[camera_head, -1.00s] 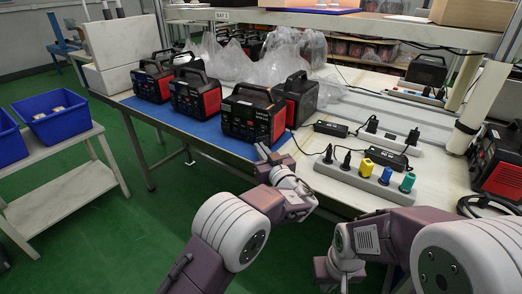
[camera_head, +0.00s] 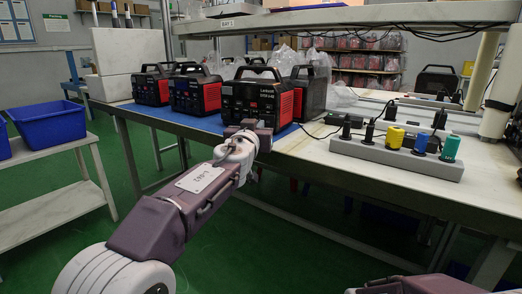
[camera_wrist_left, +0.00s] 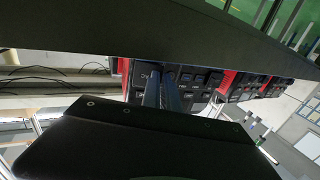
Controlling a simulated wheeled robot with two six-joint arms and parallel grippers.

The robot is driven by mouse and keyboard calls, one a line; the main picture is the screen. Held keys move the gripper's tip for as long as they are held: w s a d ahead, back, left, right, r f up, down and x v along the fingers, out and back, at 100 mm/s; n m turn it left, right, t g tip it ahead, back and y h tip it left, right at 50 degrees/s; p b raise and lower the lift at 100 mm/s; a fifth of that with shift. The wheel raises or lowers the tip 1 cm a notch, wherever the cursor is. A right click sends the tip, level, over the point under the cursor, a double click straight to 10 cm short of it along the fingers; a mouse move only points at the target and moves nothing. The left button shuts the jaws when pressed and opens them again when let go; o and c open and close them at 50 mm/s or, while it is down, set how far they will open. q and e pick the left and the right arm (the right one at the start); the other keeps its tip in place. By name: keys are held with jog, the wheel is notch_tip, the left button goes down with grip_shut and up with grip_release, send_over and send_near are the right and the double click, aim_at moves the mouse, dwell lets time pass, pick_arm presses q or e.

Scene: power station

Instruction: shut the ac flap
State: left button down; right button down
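The black and red power station (camera_head: 250,103) stands on the blue mat at the table's front edge, handle on top. Its front also shows in the left wrist view (camera_wrist_left: 200,80), with an "AC" label at its left. My left gripper (camera_head: 262,134) is at the lower right of that front in the head view. In the left wrist view its two slim fingers (camera_wrist_left: 161,88) lie close together, pointing at the front beside the AC label, with nothing seen between them. I cannot tell the flap's position or whether the fingers touch it.
Other power stations (camera_head: 195,92) stand to the left and one behind. A power strip (camera_head: 395,155) with coloured plugs and a black adapter (camera_head: 345,119) lie to the right. A shelf (camera_head: 350,17) hangs above. A blue bin (camera_head: 47,121) is on a side table.

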pick_arm(q)
jog(key=shift+w+a+f+m+h, duration=0.3)
jog(key=shift+a+m+h, duration=0.1)
jog(key=shift+h, duration=0.2)
jog(key=shift+w+r+m+g+h+p, duration=0.3)
jog(key=shift+m+g+h+p, duration=0.25)
jog(key=shift+h+p, duration=0.25)
jog(key=shift+w+m+g+h+p, duration=0.25)
jog(key=shift+m+g+h+p, duration=0.1)
jog(key=shift+m+h+p, duration=0.3)
jog(key=shift+w+f+m+g+h+p, duration=0.15)
jog(key=shift+m+g+h+p, duration=0.2)
jog(key=shift+h+p, duration=0.5)
jog(key=c, duration=1.6)
grip_release()
jog(key=shift+a, duration=0.15)
